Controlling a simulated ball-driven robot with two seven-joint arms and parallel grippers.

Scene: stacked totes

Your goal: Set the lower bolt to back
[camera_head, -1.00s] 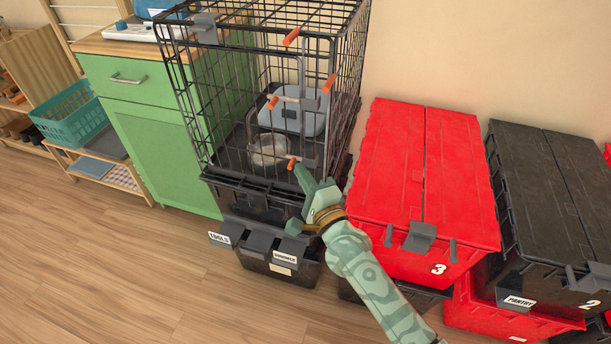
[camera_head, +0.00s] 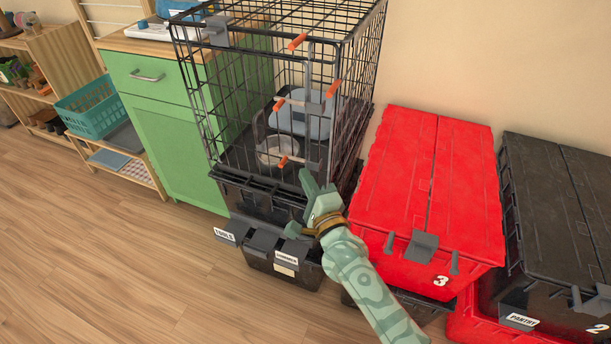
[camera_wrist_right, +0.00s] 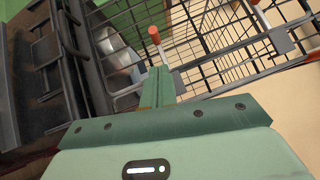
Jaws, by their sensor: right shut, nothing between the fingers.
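The black wire crate (camera_head: 222,118) stands on stacked dark totes, with orange-tipped bolts on its front. The lower bolt's orange knob (camera_head: 283,162) is low on the front, with its rod running right to a grey plate. An orange knob, probably the same one, shows in the right wrist view (camera_wrist_right: 153,34), just beyond the fingertips. My right gripper (camera_head: 306,177) is shut and empty, just right of and below the knob. A small gap seems to separate them; contact is hard to judge. My left gripper is out of view.
A red tote (camera_head: 408,190) stands close right of my right arm, with a black tote (camera_head: 560,200) beyond it. A green cabinet (camera_head: 175,150) is left of the crate. The wooden floor (camera_head: 110,260) in front is clear.

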